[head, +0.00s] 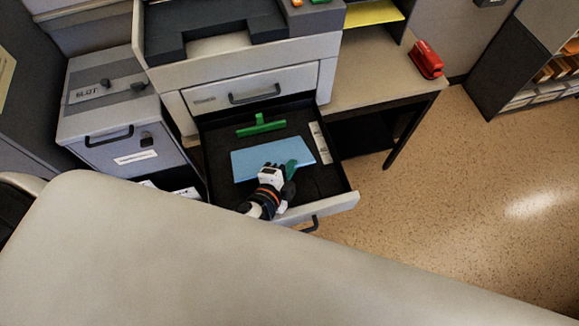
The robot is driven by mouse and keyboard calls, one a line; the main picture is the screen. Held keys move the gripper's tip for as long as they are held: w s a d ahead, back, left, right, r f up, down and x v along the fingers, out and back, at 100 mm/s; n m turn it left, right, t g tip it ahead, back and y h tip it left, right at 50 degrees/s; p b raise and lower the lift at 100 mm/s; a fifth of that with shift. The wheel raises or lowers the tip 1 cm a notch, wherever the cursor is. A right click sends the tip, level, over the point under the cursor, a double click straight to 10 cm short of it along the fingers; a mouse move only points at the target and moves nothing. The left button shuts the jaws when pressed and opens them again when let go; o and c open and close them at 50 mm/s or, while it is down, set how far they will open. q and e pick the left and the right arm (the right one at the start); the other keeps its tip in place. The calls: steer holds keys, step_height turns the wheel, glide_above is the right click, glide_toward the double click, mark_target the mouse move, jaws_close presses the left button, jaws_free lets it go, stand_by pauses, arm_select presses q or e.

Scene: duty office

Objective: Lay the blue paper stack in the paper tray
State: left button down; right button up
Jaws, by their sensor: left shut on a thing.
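The blue paper stack (252,162) is a flat light-blue slab in the open paper tray (345,201), a dark-floored drawer pulled out from the printer. My left gripper (276,168) is at the near right edge of the stack and is shut on it. The gripper covers part of that edge, so I cannot tell whether the stack lies fully on the tray floor. My right gripper is not in view.
A green guide (261,126) lies across the back of the tray, and a pale labelled strip (320,143) runs along its right side. A grey slot cabinet (115,115) stands left. A red stapler (426,60) sits on the desk (375,80).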

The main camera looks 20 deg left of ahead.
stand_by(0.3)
arm_select(q)
steer(key=c, duration=1.2)
jaws_free()
steer(key=shift+c, duration=0.2)
steer(key=v, duration=0.9)
steer(key=shift+p, duration=0.3)
step_height(320, 180, up, 5)
steer(key=p, duration=0.5)
